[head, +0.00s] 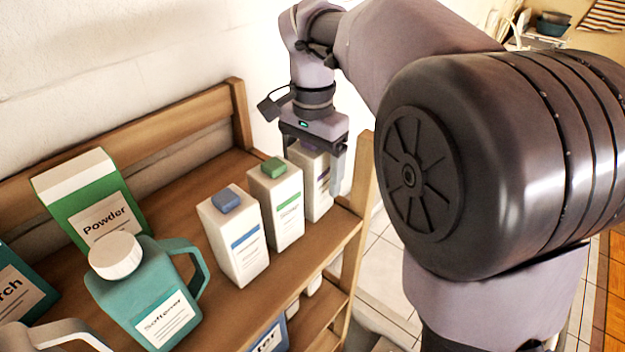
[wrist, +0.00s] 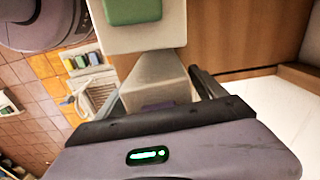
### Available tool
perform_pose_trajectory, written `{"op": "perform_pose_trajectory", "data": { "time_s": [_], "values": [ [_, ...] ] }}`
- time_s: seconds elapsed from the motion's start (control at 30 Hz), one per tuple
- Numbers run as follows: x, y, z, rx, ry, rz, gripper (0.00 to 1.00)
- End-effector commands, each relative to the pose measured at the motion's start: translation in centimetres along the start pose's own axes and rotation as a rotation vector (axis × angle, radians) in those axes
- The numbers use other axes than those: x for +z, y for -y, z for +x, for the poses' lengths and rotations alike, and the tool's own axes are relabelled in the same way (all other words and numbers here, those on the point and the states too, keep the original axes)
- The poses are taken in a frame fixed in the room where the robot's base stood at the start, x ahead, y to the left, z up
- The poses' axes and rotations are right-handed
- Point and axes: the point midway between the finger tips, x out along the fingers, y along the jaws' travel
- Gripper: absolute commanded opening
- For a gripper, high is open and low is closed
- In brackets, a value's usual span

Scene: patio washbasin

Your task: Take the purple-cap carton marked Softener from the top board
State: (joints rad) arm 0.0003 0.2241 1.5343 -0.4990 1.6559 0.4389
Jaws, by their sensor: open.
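The purple-cap carton (head: 318,203) stands upright at the right end of the top board (head: 318,248), last in a row of three white cartons. Its cap is mostly hidden by my gripper in the head view, and its label is too small to read. My gripper (head: 313,165) points down over this carton, jaws open, with one finger on its right side and the other mostly hidden. In the wrist view the carton (wrist: 155,72) lies between the fingers, with a bit of purple cap at the palm edge. I cannot tell whether the fingers touch it.
A green-cap carton (head: 278,208) stands close on the left, then a blue-cap carton (head: 236,240). A teal Softener jug (head: 150,300) and a green Powder box (head: 92,205) are further left. The shelf's end post (head: 362,178) is just right of the gripper. A wall stands behind.

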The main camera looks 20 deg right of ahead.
Motion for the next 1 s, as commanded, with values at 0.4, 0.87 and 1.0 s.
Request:
{"op": "perform_pose_trajectory", "data": {
  "time_s": [0.4,0.87,1.0],
  "values": [
    [0.01,0.02,-0.1,0.0,0.0,0.0,0.29],
    [0.0,0.03,-0.19,-0.002,-0.001,-0.001,0.0],
    [-0.04,0.01,-0.54,-0.001,-0.001,-0.001,0.0]
  ]
}}
